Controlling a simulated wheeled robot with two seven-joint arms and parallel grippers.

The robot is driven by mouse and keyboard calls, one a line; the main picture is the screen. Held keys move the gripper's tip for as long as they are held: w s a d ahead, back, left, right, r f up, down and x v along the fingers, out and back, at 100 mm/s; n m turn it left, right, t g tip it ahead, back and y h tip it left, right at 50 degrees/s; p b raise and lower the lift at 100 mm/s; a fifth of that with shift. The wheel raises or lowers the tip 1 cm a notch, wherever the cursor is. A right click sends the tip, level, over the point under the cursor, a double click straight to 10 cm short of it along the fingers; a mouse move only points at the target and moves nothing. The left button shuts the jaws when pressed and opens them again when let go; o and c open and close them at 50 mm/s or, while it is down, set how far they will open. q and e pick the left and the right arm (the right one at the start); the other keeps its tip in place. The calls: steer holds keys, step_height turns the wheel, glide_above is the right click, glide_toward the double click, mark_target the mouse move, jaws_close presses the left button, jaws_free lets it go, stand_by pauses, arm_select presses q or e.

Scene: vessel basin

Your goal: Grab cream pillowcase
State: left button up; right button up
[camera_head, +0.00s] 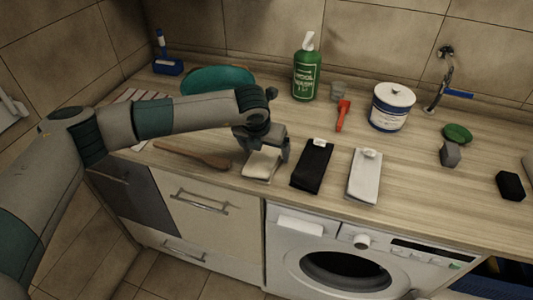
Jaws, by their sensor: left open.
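The cream pillowcase (261,167) lies folded on the wooden counter near its front edge, left of a black folded cloth. My left gripper (268,153) is open and directly over the cream pillowcase, with its fingers pointing down at it. The gripper hides the pillowcase's back part. I cannot tell whether the fingertips touch the cloth. My right gripper is not in view.
A black folded cloth (312,168) and a white folded cloth (364,178) lie to the right. A green bottle (306,75), white tub (391,108) and teal basin (218,78) stand behind. The washing machine (350,255) is below the counter.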

mark_target(268, 150)
arm_select(q)
steer(key=c, duration=1.3)
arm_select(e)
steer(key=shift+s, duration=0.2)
arm_select(q)
steer(key=shift+r, duration=0.15)
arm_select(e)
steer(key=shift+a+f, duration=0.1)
